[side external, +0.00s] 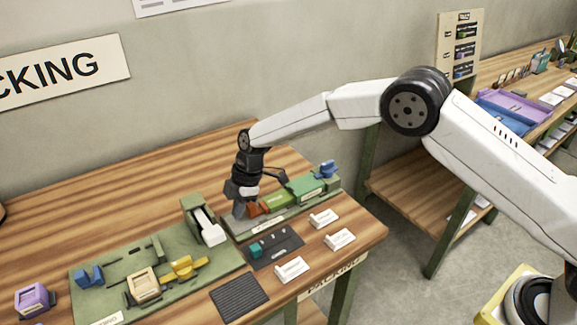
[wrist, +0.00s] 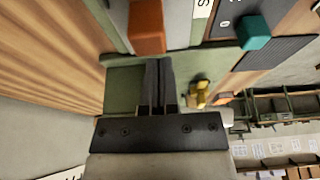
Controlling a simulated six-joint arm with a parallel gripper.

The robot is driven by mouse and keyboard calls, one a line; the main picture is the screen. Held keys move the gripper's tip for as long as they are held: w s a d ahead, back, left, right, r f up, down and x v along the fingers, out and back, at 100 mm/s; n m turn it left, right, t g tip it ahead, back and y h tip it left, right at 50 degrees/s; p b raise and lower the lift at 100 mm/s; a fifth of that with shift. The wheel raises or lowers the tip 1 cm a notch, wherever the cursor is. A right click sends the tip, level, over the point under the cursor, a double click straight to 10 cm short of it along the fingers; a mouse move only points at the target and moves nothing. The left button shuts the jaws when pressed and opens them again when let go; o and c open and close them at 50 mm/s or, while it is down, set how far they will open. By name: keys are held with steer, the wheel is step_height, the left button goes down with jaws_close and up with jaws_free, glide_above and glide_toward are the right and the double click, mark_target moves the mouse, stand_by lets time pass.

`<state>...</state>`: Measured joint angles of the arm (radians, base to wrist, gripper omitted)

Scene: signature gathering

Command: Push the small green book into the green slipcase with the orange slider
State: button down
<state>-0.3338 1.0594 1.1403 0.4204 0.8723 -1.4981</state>
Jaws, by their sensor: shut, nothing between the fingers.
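In the side view the orange slider (side external: 254,209) stands on a green packing board. The small light-green book (side external: 275,201) lies just right of it, in line with the darker green slipcase (side external: 306,187). I cannot tell how far the book is inside the slipcase. My gripper (side external: 239,208) points down at the board's left end, left of the slider. In the wrist view my gripper (wrist: 158,65) is shut and empty, and the orange slider (wrist: 146,27) is just ahead of its fingertips. I cannot tell whether they touch. The book and slipcase are out of the wrist view.
A blue part (side external: 327,169) stands at the board's far right end. A dark mat with a teal block (side external: 256,251) and white cards (side external: 340,238) lie in front. A second green board (side external: 105,291) with a yellow part (side external: 184,268) is at left. Bare table lies behind.

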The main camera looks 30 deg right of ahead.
mark_target(252, 205)
steer(key=shift+d, duration=0.8)
steer(key=d, duration=0.4)
steer(key=shift+d, duration=0.15)
steer(key=shift+a, duration=0.95)
steer(key=shift+w+a+r, duration=0.1)
steer(key=shift+a+r, duration=0.15)
steer(key=shift+a, duration=0.25)
steer(key=shift+a+r, duration=0.2)
steer(key=shift+a, duration=0.3)
steer(key=v, duration=0.9)
steer(key=shift+r, duration=0.1)
